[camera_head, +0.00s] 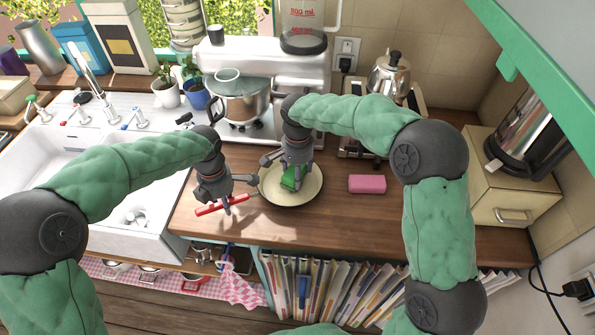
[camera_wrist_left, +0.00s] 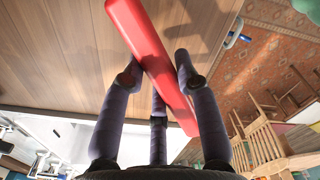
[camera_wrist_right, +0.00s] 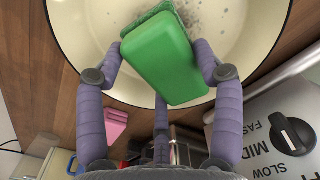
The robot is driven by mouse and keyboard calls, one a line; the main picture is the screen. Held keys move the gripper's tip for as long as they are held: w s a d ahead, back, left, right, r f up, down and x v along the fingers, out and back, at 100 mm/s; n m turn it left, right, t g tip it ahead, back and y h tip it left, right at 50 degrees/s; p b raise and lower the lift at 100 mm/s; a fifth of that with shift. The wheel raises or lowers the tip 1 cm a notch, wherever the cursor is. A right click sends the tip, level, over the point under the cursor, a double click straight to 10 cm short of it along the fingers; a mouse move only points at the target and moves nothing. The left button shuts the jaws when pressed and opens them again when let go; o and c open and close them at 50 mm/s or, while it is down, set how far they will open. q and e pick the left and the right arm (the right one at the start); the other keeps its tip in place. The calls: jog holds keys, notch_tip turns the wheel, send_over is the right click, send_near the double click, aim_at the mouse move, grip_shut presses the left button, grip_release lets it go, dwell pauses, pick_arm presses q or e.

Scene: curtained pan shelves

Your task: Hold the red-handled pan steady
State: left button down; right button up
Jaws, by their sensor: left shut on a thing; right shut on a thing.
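The pan (camera_head: 308,193) has a cream inside and lies flat on the wooden counter. Its red handle (camera_head: 208,210) points left and also shows in the left wrist view (camera_wrist_left: 140,30). My left gripper (camera_head: 224,199) is shut on the red handle, its fingers on both sides of it. My right gripper (camera_head: 291,174) is over the pan, shut on a green sponge (camera_wrist_right: 158,58). The gripper and sponge hide part of the pan's inside.
A pink sponge or block (camera_head: 367,184) lies right of the pan. The white mixer (camera_head: 305,100) stands behind, and the sink (camera_head: 140,215) is at left. A kettle (camera_head: 390,75) stands at the back right. The counter's front right (camera_head: 360,222) is clear.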

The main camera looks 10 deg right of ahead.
aim_at(287, 176)
jog(key=shift+f, duration=1)
dwell(0.3)
jog(key=shift+a, duration=0.1)
jog(key=shift+s+a, duration=0.25)
jog(key=shift+a, duration=0.55)
jog(key=shift+s+a, duration=0.25)
jog(key=shift+a, duration=0.55)
jog(key=shift+f, duration=0.15)
jog(key=shift+w+d, duration=0.2)
jog(key=shift+d, duration=0.65)
jog(key=shift+w+d, duration=0.2)
jog(key=shift+d, duration=0.6)
jog(key=shift+s+d, duration=0.1)
